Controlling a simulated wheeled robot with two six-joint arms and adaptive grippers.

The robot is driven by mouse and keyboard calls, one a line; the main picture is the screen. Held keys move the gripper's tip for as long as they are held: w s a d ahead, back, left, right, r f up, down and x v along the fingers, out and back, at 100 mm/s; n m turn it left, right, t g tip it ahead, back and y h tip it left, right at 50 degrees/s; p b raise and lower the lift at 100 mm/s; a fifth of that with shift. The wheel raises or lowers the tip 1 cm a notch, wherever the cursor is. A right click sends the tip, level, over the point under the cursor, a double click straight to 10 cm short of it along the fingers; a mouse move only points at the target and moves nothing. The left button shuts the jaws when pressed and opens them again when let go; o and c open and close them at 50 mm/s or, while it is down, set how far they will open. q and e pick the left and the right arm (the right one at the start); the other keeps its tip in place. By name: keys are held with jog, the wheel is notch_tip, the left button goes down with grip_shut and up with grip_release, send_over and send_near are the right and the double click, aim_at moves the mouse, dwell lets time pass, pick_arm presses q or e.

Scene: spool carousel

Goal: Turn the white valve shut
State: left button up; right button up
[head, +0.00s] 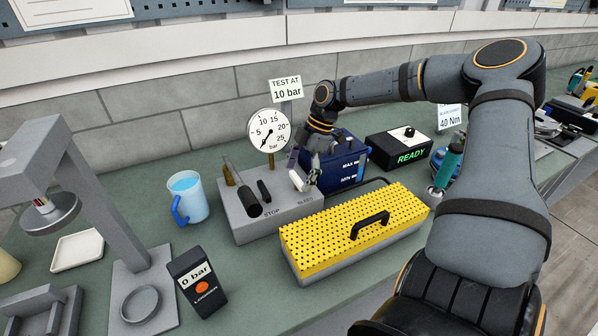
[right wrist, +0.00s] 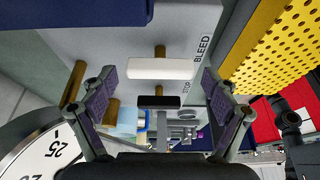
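The white valve handle (head: 297,181) sits on the grey block (head: 243,222), near the word BLEED. In the right wrist view the white handle (right wrist: 160,68) is a short bar lying crosswise on a brass stem. My right gripper (head: 307,170) is over this end of the block. In its wrist view the right gripper (right wrist: 158,80) is open, with one finger out to each side of the white handle and visible gaps between. A black handle (right wrist: 158,102), by the word STOP, is beside the white one. My left gripper is not in view.
A pressure gauge (head: 268,131) stands behind the block, its needle low on the scale. A yellow perforated cover (head: 330,236) with a black handle lies in front right.

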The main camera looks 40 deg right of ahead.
jog(key=c, duration=0.7)
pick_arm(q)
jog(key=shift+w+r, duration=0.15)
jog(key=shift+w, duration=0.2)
pick_arm(e)
jog(key=shift+c, duration=0.7)
